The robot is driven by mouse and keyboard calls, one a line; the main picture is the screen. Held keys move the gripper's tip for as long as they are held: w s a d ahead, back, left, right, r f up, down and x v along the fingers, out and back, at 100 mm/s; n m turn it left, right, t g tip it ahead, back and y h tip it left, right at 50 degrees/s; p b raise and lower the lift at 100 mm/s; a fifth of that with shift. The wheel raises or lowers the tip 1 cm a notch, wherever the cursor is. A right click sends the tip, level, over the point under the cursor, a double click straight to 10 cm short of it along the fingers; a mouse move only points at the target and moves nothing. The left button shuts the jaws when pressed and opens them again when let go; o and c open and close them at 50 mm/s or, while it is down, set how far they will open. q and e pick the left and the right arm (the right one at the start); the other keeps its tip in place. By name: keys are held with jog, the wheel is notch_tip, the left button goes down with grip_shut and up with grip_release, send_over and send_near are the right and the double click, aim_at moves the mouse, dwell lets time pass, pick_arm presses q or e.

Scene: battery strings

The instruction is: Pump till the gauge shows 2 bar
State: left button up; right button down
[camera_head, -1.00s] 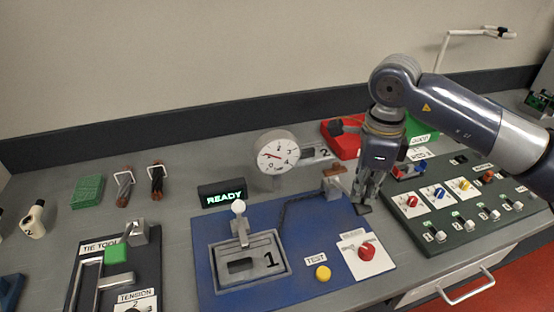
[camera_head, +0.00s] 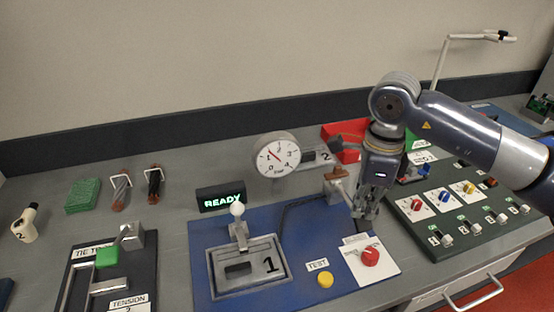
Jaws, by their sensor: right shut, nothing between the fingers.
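The round white gauge (camera_head: 276,155) stands behind the blue panel (camera_head: 206,262). Its red needle points to the upper left, near the 1; the exact reading is too small to tell. A brown-topped handle (camera_head: 336,173) on a grey post stands at the panel's back right, with a dark hose (camera_head: 290,212) in front. A white-knobbed lever (camera_head: 237,209) rises from a grey slotted plate marked 1. I cannot tell which of these works the pump. My right gripper (camera_head: 365,213) points down, shut and empty, just right of the brown-topped handle. My left gripper is out of view.
A lit READY display (camera_head: 221,198) stands behind the lever. A yellow TEST button (camera_head: 325,280) and red selector knob (camera_head: 370,257) are at the panel's front right. A dark switch panel (camera_head: 440,203) lies right of my gripper, a red bin (camera_head: 345,152) behind.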

notch_tip(320, 180, up, 10)
jog(key=w+p, duration=0.1)
jog(key=p, duration=0.5)
jog(key=shift+a, duration=0.2)
jog(key=shift+f, duration=0.15)
dwell(0.6)
jog(key=shift+s+d+f+b, duration=0.1)
jog(key=shift+s+f+b, duration=0.05)
jog(key=shift+f+b, duration=1.3)
jog(key=shift+s+d+f+b, duration=0.1)
jog(key=shift+s+f+b, duration=0.1)
jog(key=shift+f+b, duration=1.25)
jog(key=shift+s+f+b, duration=0.15)
jog(key=shift+f+b, duration=0.9)
jog(key=shift+f, duration=1)
jog(key=shift+r, duration=0.1)
